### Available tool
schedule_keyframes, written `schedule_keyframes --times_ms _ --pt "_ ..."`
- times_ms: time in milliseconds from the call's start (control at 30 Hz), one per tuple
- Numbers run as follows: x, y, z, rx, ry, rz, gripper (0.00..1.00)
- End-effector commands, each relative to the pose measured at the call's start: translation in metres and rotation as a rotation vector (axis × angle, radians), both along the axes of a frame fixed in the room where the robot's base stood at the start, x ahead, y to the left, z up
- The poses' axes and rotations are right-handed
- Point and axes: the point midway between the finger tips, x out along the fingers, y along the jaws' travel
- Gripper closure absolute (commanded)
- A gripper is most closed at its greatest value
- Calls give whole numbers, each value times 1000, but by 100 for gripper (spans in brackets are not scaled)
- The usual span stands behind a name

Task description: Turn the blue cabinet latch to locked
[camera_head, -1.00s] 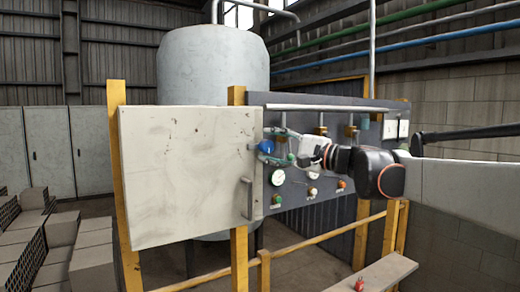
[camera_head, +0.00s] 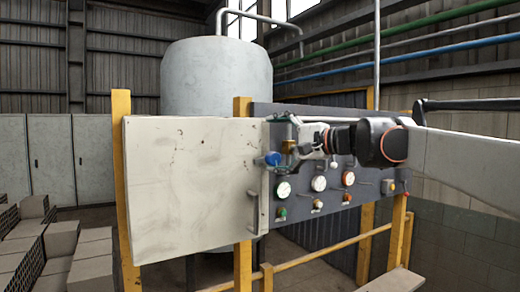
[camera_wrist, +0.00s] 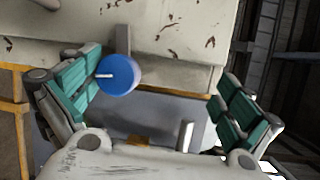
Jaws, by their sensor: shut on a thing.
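The blue latch (camera_head: 272,158) is a round knob at the right edge of the pale cabinet door (camera_head: 190,185). In the wrist view, the latch (camera_wrist: 120,75) has a white line on its face pointing left. My gripper (camera_head: 288,156) is at the latch from its right side. In the wrist view, my gripper (camera_wrist: 155,88) has its green-padded fingers on either side of the latch. The knob lies against the left finger's pads, while the right finger looks well apart from it. The contact behind the knob is hidden.
The door handle (camera_head: 254,210) is below the latch. Blocks (camera_head: 80,262) are stacked at left.

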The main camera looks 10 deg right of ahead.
Motion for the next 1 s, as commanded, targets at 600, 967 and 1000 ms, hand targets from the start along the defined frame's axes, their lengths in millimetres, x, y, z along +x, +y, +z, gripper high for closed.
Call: schedule_keyframes --times_ms 600,967,1000 --pt "-30 -23 8 19 -4 -1 47" --pt "-47 -35 4 15 -3 3 49" --pt "-49 -37 3 14 -3 4 49"
